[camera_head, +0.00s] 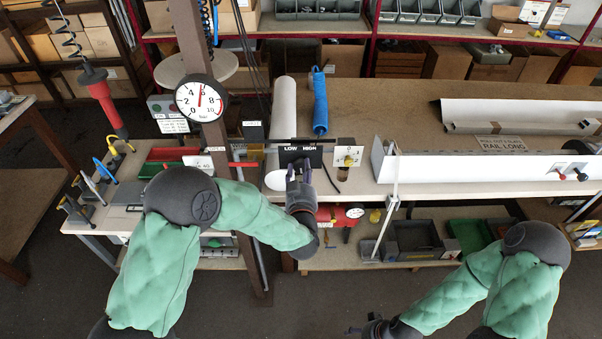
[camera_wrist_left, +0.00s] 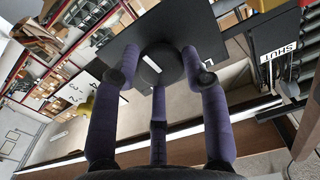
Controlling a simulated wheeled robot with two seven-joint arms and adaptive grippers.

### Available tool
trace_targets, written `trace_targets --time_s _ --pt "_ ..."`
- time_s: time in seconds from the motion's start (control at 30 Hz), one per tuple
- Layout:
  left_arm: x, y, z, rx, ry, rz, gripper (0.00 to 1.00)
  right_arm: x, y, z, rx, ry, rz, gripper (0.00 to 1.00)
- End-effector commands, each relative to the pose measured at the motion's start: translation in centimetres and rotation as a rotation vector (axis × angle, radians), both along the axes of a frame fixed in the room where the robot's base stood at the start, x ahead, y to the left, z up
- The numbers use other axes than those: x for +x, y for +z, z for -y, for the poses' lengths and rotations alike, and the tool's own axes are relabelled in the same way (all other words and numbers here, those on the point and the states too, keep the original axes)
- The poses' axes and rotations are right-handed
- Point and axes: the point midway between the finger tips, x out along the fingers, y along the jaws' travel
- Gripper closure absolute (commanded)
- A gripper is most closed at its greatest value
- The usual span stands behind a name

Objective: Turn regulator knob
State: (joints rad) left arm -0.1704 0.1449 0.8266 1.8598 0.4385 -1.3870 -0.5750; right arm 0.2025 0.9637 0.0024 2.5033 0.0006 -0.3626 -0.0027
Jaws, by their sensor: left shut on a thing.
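The regulator knob (camera_wrist_left: 160,66) is black and round with a white mark, on a black panel (camera_wrist_left: 130,42) in the left wrist view. In the head view the panel (camera_head: 287,157) carries the words LOW and HIGH. My left gripper (camera_head: 299,172) is in front of it, hiding the knob there. In the left wrist view its fingers (camera_wrist_left: 160,85) are closed around the knob. The gauge (camera_head: 200,98), with a scale from 0 to 10, has its red needle pointing nearly straight up, between 4 and 6. My right gripper (camera_head: 372,328) is low at the bottom, its fingers unclear.
A white plate with a yellow knob (camera_head: 347,155) stands right of the panel. A brown post (camera_head: 190,45) rises left of the panel. A long white rail (camera_head: 480,168) lies on the bench at the right.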

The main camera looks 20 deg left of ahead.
Motion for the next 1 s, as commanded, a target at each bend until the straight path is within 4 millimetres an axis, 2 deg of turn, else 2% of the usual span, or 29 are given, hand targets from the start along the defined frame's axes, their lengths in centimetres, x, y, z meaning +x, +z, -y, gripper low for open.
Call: trace_targets --time_s 0.2,0.47,0.5,0.57,0.87,1.0 --pt "-0.12 -0.42 -0.03 0.086 0.000 -0.033 0.88 -0.01 -0.48 0.00 0.000 0.000 0.000 0.33" --pt "-0.15 -0.49 -0.03 0.088 0.001 -0.037 0.88 -0.01 -0.44 0.00 0.000 0.000 0.000 0.33" --pt "-0.16 -0.50 -0.03 0.088 0.001 -0.037 0.47 -0.01 -0.44 0.00 0.000 0.000 0.000 0.33" --pt "-0.15 -0.49 -0.02 0.088 0.000 -0.037 0.32 -0.01 -0.44 0.00 0.000 0.000 0.000 0.33" --pt "-0.10 -0.25 -0.01 0.088 0.000 -0.032 0.32 0.00 -0.42 0.00 0.000 0.000 0.000 0.33" --pt "-0.69 -0.21 0.18 0.088 0.000 -0.031 0.32 0.00 -0.43 0.01 0.000 0.000 0.000 0.33"
